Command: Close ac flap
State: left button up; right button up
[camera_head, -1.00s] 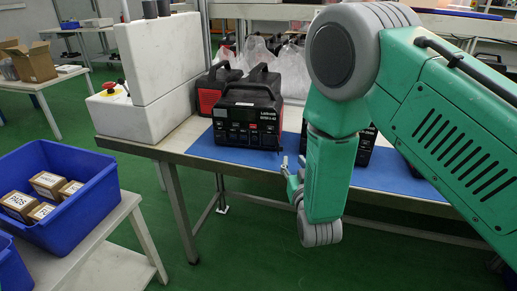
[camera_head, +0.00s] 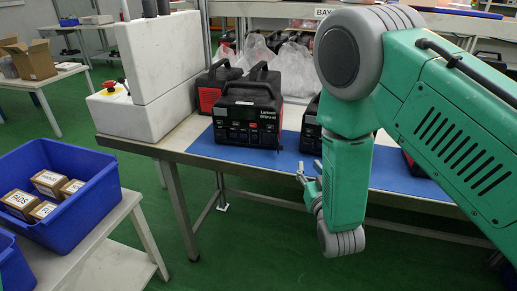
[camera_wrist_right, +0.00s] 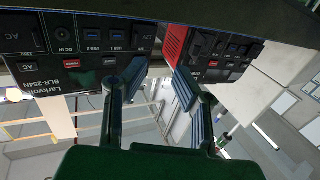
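A black power station (camera_head: 249,112) with a top handle and a labelled front panel stands on the blue mat (camera_head: 232,151). Another power station (camera_head: 311,127) is partly hidden behind my right arm. My right gripper (camera_head: 308,180) is in front of the table edge, apart from both. In the right wrist view its two fingers (camera_wrist_right: 155,100) are spread with nothing between them. Upside down beyond them is a front panel (camera_wrist_right: 72,50) with AC, DC IN, USB and 12V markings. Whether its AC flap (camera_wrist_right: 24,42) is open or closed I cannot tell. My left gripper is not in view.
A red and black power station (camera_head: 215,84) stands behind on the table. A white box-shaped machine (camera_head: 158,65) is at the table's left end. A blue bin (camera_head: 88,202) with small boxes is at lower left. Green floor is clear between bin and table.

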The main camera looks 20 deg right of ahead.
jog(key=s+a, duration=0.2)
jog(key=s, duration=0.9)
jog(key=shift+s+a, duration=0.15)
jog(key=shift+s, duration=0.25)
